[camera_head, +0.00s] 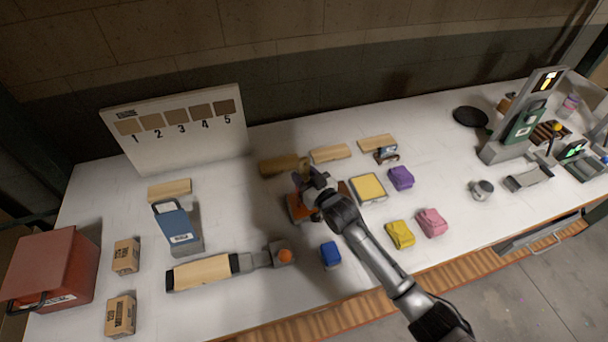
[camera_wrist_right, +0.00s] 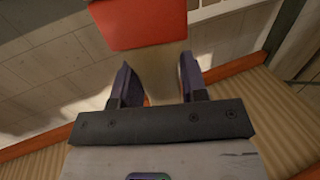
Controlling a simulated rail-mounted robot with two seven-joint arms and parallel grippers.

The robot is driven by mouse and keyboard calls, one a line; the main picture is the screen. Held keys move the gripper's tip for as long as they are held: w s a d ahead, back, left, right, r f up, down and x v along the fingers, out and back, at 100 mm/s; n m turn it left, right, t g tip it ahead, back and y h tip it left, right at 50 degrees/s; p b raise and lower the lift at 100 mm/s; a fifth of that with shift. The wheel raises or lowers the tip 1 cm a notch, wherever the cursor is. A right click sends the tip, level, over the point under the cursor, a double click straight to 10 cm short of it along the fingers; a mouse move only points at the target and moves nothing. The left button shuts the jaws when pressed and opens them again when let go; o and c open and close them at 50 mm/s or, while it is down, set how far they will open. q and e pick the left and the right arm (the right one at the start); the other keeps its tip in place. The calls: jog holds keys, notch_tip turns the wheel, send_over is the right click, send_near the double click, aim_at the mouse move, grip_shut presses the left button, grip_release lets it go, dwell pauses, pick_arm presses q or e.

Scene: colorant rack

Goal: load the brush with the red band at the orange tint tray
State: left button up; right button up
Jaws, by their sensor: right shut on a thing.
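My right gripper (camera_head: 303,187) is low over the middle of the table, above an orange tray (camera_head: 297,211) that my gripper and arm largely hide. In the right wrist view, the two dark fingers of this gripper (camera_wrist_right: 158,82) stand apart, with a flat orange-red surface (camera_wrist_right: 140,22), seemingly the tray, beyond their tips. My left gripper is out of view.
A yellow-topped tray (camera_head: 368,188) and a purple block (camera_head: 401,177) lie right of the gripper. A blue block (camera_head: 330,254) and a wooden-topped tool (camera_head: 203,272) lie nearer the front edge. A numbered board (camera_head: 178,135) stands at the back left.

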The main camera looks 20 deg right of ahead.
aim_at(306, 164)
jog(key=shift+r+p, duration=2.6)
jog(key=shift+r, duration=0.55)
jog(key=shift+f, duration=0.55)
jog(key=s+r+m+h, duration=0.1)
jog(key=s+r+h, duration=0.1)
jog(key=s+r, duration=0.55)
jog(key=s+r+m+h, duration=0.1)
jog(key=s+r, duration=0.3)
jog(key=r, duration=0.7)
jog(key=s+r+h, duration=0.1)
jog(key=s+r, duration=0.1)
jog(key=s, duration=0.4)
notch_tip(306, 164, down, 7)
jog(key=s+m, duration=0.1)
jog(key=s, duration=0.1)
notch_tip(306, 164, up, 19)
jog(key=p, duration=1.8)
jog(key=shift+t+h, duration=0.3)
